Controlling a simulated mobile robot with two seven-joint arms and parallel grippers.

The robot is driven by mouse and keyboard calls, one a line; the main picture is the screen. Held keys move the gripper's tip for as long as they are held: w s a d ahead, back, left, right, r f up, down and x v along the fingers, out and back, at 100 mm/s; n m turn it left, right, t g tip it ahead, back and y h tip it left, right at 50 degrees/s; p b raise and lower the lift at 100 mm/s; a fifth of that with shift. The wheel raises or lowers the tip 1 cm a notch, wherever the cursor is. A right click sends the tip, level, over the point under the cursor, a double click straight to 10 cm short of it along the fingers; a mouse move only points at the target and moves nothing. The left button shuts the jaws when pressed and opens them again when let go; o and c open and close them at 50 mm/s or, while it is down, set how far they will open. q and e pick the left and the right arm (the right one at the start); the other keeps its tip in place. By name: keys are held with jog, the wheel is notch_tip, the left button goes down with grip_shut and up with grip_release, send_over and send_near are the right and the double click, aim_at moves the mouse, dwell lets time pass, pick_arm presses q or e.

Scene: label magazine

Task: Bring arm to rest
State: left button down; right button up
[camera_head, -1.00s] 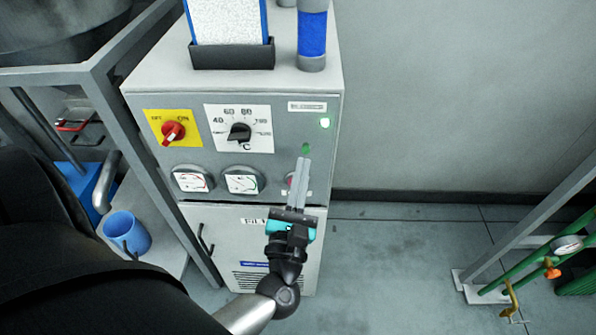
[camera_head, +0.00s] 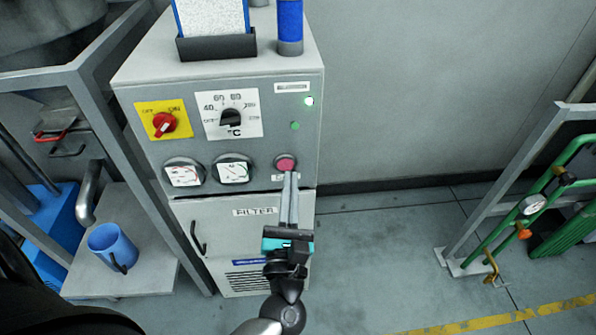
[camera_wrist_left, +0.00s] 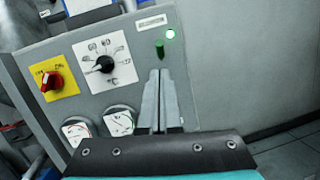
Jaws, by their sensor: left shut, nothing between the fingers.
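My left gripper (camera_head: 290,178) is in front of the grey control cabinet (camera_head: 140,85), its fingers together and empty. In the head view its tips overlap the lower edge of the round red button (camera_head: 285,162); I cannot tell whether they touch it. In the left wrist view the shut fingers (camera_wrist_left: 160,75) point at the panel just under a dark green lamp (camera_wrist_left: 159,51) and hide the red button. My right gripper is not in view.
The panel carries a red knob on a yellow plate (camera_head: 148,108), a black temperature dial (camera_head: 231,118), two gauges and a lit green lamp (camera_head: 309,101). A shelf with a blue mug (camera_head: 112,247) stands left. Green pipes (camera_head: 500,225) stand right. The floor between is clear.

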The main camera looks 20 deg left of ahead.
pick_arm(q)
jog(key=d+f+m+g+h+b, duration=0.1)
jog(key=d+f+m+h+b, duration=0.2)
jog(key=f+m, duration=0.6)
jog(key=d+f+m+g+h, duration=0.1)
jog(key=d+f+m+h, duration=0.2)
jog(key=f+m+h, duration=0.55)
jog(key=s+f+m+g+y+b, duration=0.1)
jog(key=s+f+m+g, duration=0.3)
jog(key=f, duration=0.6)
jog(key=s+f+m+g+y+b, duration=0.15)
jog(key=s+f+m, duration=0.3)
jog(key=f, duration=0.55)
jog(key=s+a+f+m+g+b, duration=0.1)
jog(key=s+a+f+m+g, duration=0.2)
jog(key=s, duration=0.9)
jog(key=s+a+f+m+g+b, duration=0.2)
jog(key=s+f+m+g, duration=0.5)
jog(key=s+f+m, duration=0.5)
notch_tip(320, 180, down, 5)
jog(key=shift+s+a+r+g+y+b, duration=0.2)
jog(key=shift+s+a+g+y+b, duration=0.15)
jog(key=shift+s+a, duration=0.3)
